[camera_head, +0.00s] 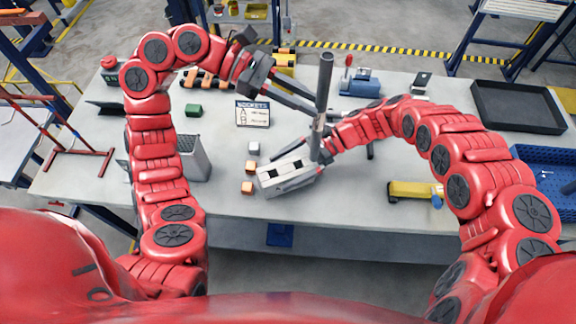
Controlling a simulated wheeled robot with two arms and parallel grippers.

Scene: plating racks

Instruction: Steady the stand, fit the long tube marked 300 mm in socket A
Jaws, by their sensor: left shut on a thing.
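The pale stand (275,185) lies near the front middle of the table, with dark square openings in its top. A long, dark grey tube (325,72) stands almost upright by the stand's right end. I cannot tell whether its lower end is in a socket, and no length mark is readable. My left gripper (317,112) reaches across from the upper left and is shut on the tube. My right gripper (287,170) comes from the right, its fingers along both sides of the stand. I cannot tell whether they press on it.
A sockets card (253,114) with lines A and B stands behind the stand. Small cubes (249,168) sit to its left, near a grey box (193,157). A yellow tool (412,190) lies right. A black tray (517,106) and blue crate (545,172) are far right.

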